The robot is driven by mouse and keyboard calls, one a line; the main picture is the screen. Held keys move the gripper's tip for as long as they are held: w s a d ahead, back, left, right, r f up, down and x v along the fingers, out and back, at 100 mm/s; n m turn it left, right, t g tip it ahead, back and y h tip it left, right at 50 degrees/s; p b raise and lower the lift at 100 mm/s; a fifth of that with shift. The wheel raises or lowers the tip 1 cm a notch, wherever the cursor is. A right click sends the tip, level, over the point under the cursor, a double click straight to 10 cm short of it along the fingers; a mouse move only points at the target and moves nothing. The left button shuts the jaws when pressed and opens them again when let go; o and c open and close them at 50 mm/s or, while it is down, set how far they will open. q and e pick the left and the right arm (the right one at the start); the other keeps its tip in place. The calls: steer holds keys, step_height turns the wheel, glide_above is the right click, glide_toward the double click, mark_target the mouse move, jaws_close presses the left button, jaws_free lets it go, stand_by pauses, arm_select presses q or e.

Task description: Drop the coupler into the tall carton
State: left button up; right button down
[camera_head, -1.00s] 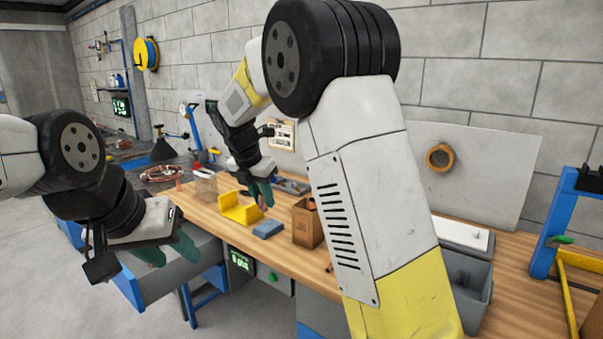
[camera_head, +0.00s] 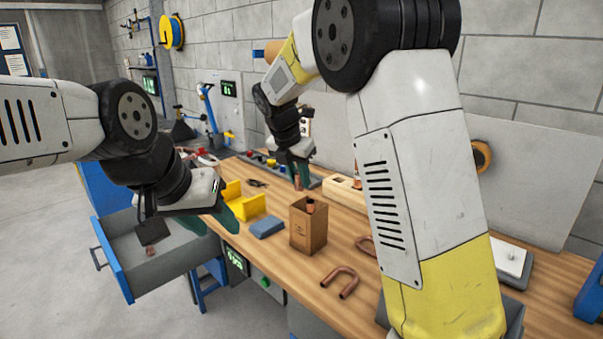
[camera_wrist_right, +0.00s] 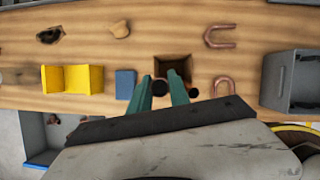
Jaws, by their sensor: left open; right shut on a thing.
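The tall carton (camera_head: 308,232) is a brown open-topped box standing upright on the bench; a copper piece shows at its mouth. My right gripper (camera_head: 299,178) is shut on the coupler (camera_head: 297,184), a small copper tube, above and slightly left of the carton in the head view. My left gripper (camera_head: 228,214) is open and empty near the bench's front edge, by the drawer.
A blue block (camera_head: 267,227) and a yellow V-shaped holder (camera_head: 249,207) lie left of the carton. A copper U-bend (camera_head: 340,281) lies in front of it, another to its right. An open grey drawer (camera_head: 120,250) juts out at left. A wooden block (camera_head: 345,188) stands behind.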

mark_target(299, 190)
steer(key=shift+f, duration=1.8)
steer(key=shift+f, duration=0.15)
steer(key=shift+f, duration=0.3)
steer(key=c, duration=1.1)
jaws_free()
steer(key=shift+c, duration=0.2)
steer(key=v, duration=0.7)
steer(key=shift+s+a+r, duration=0.1)
steer(key=shift+r, duration=0.3)
